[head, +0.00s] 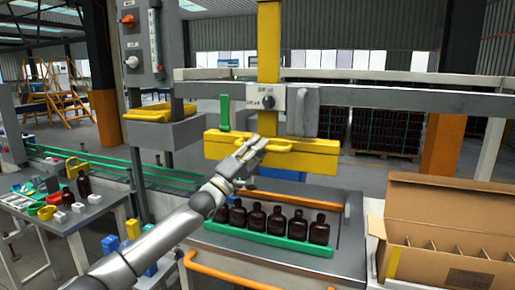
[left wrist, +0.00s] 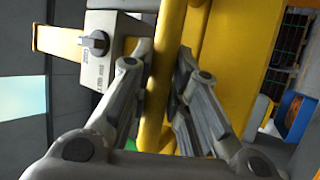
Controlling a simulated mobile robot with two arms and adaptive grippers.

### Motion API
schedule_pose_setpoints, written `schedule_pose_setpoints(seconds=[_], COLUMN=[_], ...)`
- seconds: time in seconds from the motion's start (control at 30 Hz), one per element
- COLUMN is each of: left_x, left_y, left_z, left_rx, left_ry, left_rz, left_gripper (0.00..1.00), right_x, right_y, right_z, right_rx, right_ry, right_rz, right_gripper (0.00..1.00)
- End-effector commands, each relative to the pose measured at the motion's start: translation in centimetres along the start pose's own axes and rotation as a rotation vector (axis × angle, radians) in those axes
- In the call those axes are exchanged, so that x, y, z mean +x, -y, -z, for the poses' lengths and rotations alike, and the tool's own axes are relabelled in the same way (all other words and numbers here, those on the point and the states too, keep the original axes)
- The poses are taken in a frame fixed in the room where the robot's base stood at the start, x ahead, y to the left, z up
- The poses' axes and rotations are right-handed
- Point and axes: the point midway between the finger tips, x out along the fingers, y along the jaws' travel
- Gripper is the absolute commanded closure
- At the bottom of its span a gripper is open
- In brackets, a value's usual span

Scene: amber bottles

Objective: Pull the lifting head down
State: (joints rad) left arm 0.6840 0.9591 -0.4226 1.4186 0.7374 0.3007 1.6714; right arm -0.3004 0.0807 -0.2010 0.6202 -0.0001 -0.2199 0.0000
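The lifting head (head: 305,160) is a wide yellow block hanging from a yellow vertical column (head: 268,40), above a row of dark amber bottles (head: 256,218). A yellow bar handle (head: 285,147) runs along its front. My left gripper (head: 258,145) is at the left part of this handle. In the left wrist view the yellow handle (left wrist: 155,110) passes between the two fingers of my left gripper (left wrist: 160,70), which close in on it from both sides. The exact contact is partly hidden. My right gripper is not in view.
The bottles stand in a green holder (head: 265,244) on a grey table with orange rails (head: 220,272). An open cardboard box (head: 440,235) with dividers stands at right. A side table with colored parts (head: 60,205) is at left.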

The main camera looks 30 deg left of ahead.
Motion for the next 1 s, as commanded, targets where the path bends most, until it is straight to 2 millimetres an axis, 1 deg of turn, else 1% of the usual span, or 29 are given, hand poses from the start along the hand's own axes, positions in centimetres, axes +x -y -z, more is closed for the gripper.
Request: schedule_pose_setpoints(seconds=[0.03,0.07,0.33,0.47,0.57,0.67,0.8,1.0], left_x=[0.0,0.0,-0.1,-0.6,-1.4,-2.6,-4.5,-6.9], left_y=[0.1,0.1,0.2,1.0,2.5,4.5,7.7,11.6], left_z=[0.0,0.0,0.0,-0.2,-0.6,-1.1,-1.9,-3.0], left_rx=[0.001,0.001,0.001,0.0,0.0,0.0,-0.001,-0.001], left_ry=[0.0,0.0,0.0,0.0,0.001,0.002,0.002,0.003], left_rz=[0.002,0.002,0.003,0.005,0.008,0.01,0.012,0.012], left_gripper=[0.97,1.0,1.0,1.0,1.0,1.0,1.0,1.0], right_x=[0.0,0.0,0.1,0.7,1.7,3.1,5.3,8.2], right_y=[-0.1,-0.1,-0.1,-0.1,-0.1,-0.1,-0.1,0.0], right_z=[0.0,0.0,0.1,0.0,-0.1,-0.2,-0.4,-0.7], right_rx=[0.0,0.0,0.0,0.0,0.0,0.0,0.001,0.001], right_ry=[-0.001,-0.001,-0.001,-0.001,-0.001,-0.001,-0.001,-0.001], right_rz=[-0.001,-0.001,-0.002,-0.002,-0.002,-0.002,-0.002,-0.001], right_gripper=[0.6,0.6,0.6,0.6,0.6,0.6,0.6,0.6])
